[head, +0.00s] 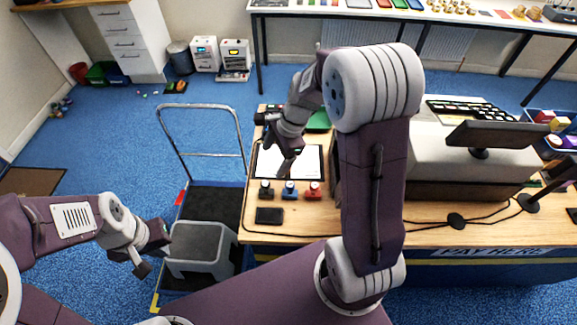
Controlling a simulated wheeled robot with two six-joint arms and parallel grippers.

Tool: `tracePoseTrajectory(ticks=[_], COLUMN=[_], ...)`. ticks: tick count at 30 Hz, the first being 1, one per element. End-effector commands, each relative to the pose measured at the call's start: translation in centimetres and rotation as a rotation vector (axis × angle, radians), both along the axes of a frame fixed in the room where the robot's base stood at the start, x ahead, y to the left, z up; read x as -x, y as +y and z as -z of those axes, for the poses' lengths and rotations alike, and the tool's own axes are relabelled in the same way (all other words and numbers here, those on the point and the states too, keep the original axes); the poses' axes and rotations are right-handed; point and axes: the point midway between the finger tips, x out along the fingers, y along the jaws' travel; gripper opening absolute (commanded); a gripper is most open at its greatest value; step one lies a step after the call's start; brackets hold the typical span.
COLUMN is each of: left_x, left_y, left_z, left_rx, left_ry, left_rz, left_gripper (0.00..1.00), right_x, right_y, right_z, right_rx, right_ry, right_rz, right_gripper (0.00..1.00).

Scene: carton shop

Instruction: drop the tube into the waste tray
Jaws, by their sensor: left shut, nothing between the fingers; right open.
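I see no tube and no waste tray that I can make out in the head view; my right arm hides part of the desk. My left gripper (147,263) is at the lower left, shut and empty, beside a grey step-like box (200,242). My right gripper (286,163) is over the clipboard with white paper (308,160) on the desk. It is open, with nothing seen between its fingers.
The wooden desk (465,236) holds a black stamp (266,190), blue stamp (289,191), red stamp (313,191), black pad (269,216) and monitor (508,134). A trolley (208,204) stands left of it. Blue floor (100,145) is open farther left.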

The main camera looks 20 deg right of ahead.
Motion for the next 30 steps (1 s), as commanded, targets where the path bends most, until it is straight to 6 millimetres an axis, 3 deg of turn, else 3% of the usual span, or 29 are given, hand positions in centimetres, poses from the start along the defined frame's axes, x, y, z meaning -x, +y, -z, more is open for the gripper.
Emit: tracePoseTrajectory(ticks=[1, 3, 5, 7, 11, 14, 21, 27, 30], left_x=[0.0, 0.0, 0.0, 0.0, 0.0, 0.0, 0.0, 0.0, 0.0], left_y=[0.0, 0.0, 0.0, 0.0, 0.0, 0.0, 0.0, 0.0, 0.0], left_z=[-1.4, -2.2, -2.7, -3.1, -3.5, -3.4, -4.0, -4.3, -5.1], left_rx=[0.0, 0.0, 0.0, 0.0, 0.0, 0.0, 0.0, 0.0, 0.0], left_ry=[0.0, 0.0, 0.0, 0.0, 0.0, 0.0, 0.0, 0.0, 0.0], left_rz=[0.0, 0.0, 0.0, 0.0, 0.0, 0.0, 0.0, 0.0, 0.0], left_gripper=[0.0, 0.0, 0.0, 0.0, 0.0, 0.0, 0.0, 0.0, 0.0], right_x=[-2.1, -4.3, -5.3, -5.3, -4.0, -4.0, -4.5, -4.7, -4.9], right_y=[-1.6, -3.9, -5.9, -7.9, -9.7, -9.8, -8.6, -8.3, -7.6], right_z=[-0.4, 0.3, 1.2, 2.6, 4.1, 4.3, 7.3, 8.2, 9.7], right_rx=[-0.054, -0.117, -0.143, -0.153, -0.164, -0.162, -0.162, -0.161, -0.161], right_ry=[0.031, 0.06, 0.074, 0.098, 0.142, 0.139, 0.141, 0.14, 0.144], right_rz=[0.145, 0.295, 0.365, 0.419, 0.471, 0.474, 0.469, 0.469, 0.468], right_gripper=[0.77, 0.77, 0.77, 0.77, 0.77, 0.77, 0.77, 0.77, 0.77])
